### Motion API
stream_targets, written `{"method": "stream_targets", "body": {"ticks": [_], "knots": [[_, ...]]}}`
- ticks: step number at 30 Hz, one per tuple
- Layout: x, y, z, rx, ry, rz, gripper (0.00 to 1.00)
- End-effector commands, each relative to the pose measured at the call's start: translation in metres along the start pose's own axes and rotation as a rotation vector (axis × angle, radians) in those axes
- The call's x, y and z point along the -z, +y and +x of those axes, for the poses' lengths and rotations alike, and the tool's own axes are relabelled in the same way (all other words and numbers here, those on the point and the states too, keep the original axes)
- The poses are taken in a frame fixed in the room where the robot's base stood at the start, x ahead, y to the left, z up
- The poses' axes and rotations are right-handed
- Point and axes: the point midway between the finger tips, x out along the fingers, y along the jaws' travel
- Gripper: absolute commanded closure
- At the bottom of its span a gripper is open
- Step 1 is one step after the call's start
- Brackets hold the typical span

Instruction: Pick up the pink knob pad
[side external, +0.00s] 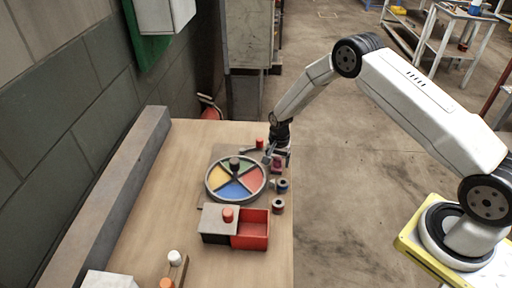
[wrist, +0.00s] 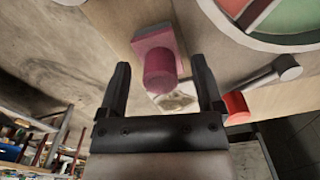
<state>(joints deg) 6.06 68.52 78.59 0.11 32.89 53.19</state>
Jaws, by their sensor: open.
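The pink knob pad, a square pink base (wrist: 157,40) with a round pink knob (wrist: 159,73), shows in the wrist view just ahead of and between my fingers. In the side external view the pad (side external: 277,164) is small and partly hidden at the table's right edge, right of the round tray. My gripper (wrist: 161,68) is open, with one dark finger on each side of the knob in the picture. I cannot tell whether the fingers are level with the knob, and no contact is clear. My gripper (side external: 279,154) also shows in the side external view over the pad.
A round tray with coloured sectors (side external: 209,187), a red box with a grey lid (side external: 254,242), and dark spools (side external: 278,206) stand nearby. A red cylinder (wrist: 236,107) and a grey-handled piece (wrist: 256,80) lie close right of my fingers. A long grey block (side external: 110,200) lines the left.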

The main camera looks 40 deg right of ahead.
Motion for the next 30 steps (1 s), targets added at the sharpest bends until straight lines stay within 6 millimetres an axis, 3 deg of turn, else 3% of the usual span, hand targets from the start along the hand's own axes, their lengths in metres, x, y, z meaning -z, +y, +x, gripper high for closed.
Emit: {"method": "stream_targets", "body": {"ticks": [16, 17, 24, 30], "knots": [[0.0002, -0.0004, 0.0017, 0.001, 0.001, 0.0, 0.16], [0.0002, -0.0004, 0.0016, 0.001, 0.001, 0.0, 0.22], [0.0002, -0.0004, 0.0016, 0.001, 0.001, 0.0, 0.98], [0.0003, -0.0005, 0.0015, 0.002, 0.001, 0.0, 1.0]]}}
